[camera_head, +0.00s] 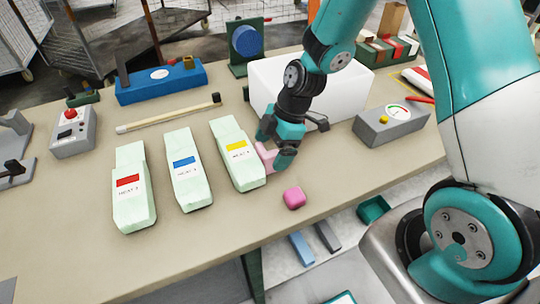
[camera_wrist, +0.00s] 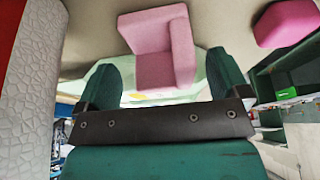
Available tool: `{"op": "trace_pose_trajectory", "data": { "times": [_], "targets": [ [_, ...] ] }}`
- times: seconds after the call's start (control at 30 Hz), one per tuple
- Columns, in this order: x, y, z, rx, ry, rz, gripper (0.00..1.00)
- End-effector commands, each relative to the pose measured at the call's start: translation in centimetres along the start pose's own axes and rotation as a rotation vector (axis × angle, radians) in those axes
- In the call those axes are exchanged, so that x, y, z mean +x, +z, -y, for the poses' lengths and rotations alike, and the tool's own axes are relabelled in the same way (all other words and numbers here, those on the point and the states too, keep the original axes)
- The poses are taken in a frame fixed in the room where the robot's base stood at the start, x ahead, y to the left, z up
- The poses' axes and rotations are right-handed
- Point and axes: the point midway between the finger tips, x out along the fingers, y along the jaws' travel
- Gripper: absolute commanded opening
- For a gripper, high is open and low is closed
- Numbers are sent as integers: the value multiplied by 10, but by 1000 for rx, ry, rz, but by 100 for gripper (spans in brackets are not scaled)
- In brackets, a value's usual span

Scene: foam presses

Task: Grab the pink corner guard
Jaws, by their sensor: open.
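The light pink corner guard (camera_head: 265,157) is near the table's front part, partly hidden by my gripper in the head view. In the wrist view the corner guard (camera_wrist: 150,35) shows as an L-shaped block, its lower end between the two finger tips. My gripper (camera_head: 279,146) is open, with one dark green finger on each side of the guard.
A magenta block (camera_head: 294,198) lies close by, near the table's front edge; it also shows in the wrist view (camera_wrist: 287,22). Pale green packs with yellow (camera_head: 249,174), blue (camera_head: 189,180) and red (camera_head: 134,205) labels stand left. A white box (camera_head: 265,82) stands behind, a grey gauge box (camera_head: 390,125) right.

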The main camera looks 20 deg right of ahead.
Motion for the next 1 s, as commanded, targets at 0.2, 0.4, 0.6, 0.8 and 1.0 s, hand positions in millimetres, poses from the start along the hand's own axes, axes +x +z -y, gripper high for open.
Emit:
{"op": "trace_pose_trajectory", "data": {
  "times": [0.2,0.4,0.6,0.8,1.0],
  "targets": [
    [22,0,0,0,-1,1,94],
    [22,0,0,1,0,1,94],
    [22,0,0,1,0,0,52],
    [22,0,0,1,0,0,41],
    [20,-1,0,1,1,0,41]
  ]
}}
